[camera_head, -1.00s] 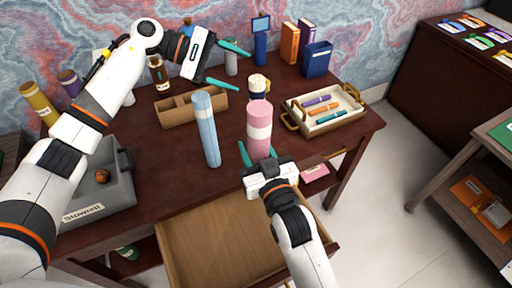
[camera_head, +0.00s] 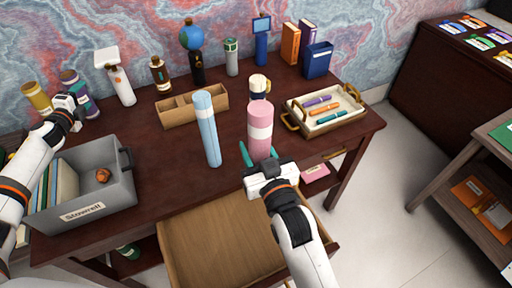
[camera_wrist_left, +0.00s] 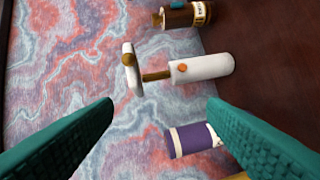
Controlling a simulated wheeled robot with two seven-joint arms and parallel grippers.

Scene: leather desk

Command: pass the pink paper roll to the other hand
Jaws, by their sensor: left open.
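The pink paper roll (camera_head: 260,122), with a pale band around it, is upright near the front middle of the desk, right of a tall light-blue roll (camera_head: 209,130). My right gripper (camera_head: 259,155) has its teal fingers on either side of the roll's lower end and appears shut on it; the far finger is partly hidden. My left gripper (camera_head: 72,106) is far left, above the grey bin's back edge, well away from the roll. In the left wrist view its jaws (camera_wrist_left: 160,106) are wide open and empty.
A grey bin (camera_head: 113,194) stands at left, and an open wooden drawer (camera_head: 212,240) juts out in front. A wooden organiser (camera_head: 178,112) and a white tray with pens (camera_head: 345,124) flank the rolls. Bottles, including a white pump bottle (camera_head: 122,86), line the back.

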